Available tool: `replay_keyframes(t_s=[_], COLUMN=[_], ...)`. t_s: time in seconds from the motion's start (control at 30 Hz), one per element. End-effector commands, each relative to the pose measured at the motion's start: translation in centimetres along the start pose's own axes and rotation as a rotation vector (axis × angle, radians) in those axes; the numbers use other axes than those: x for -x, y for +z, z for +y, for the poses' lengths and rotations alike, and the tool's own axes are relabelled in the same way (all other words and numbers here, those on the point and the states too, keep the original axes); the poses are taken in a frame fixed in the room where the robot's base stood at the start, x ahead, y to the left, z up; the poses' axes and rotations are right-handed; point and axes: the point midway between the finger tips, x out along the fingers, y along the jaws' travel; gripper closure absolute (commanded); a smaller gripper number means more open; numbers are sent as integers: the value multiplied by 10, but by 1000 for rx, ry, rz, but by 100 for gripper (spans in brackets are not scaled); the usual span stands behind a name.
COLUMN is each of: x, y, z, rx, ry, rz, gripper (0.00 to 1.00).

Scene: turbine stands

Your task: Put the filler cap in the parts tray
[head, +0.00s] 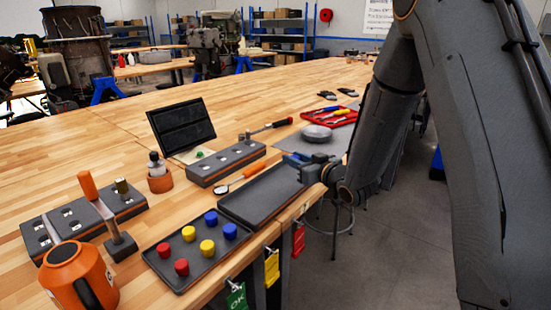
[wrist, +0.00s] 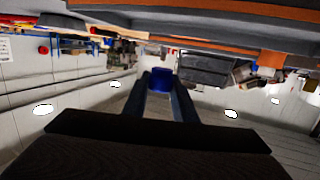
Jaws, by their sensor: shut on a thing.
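My gripper (wrist: 160,78) is shut on a small blue cap (wrist: 161,80), which shows between the two fingertips in the wrist view. In the head view my gripper (head: 303,163) is at the far right end of an empty black tray (head: 262,194); how high it is above the tray I cannot tell. The held cap is mostly hidden there, with a bit of blue at the fingertips. A second dark tray (head: 183,236) lies just to the left with several red, yellow and blue caps in it. Which of the two is the parts tray is not labelled.
An orange mug (head: 80,278) and a grey block with an orange-handled tool (head: 88,185) stand at the left. Another grey block (head: 226,164) lies behind the empty tray. A red tool tray (head: 330,115) and a grey disc (head: 316,133) lie beyond my gripper.

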Motion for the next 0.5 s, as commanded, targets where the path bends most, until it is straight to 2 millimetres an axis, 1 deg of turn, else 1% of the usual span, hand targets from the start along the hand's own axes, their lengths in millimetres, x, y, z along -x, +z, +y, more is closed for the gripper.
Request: replay_keyframes(t_s=[0.03,0.1,0.2,0.33,0.5], x=[-6,-11,-14,-15,-15], y=[-5,-8,-11,-12,-8], z=[-12,-29,-46,-59,-63], rx=[12,24,38,47,49], ry=[-66,-151,-245,-316,-337], rz=[2,1,-1,0,-2], gripper=[96,96,96,96,96])
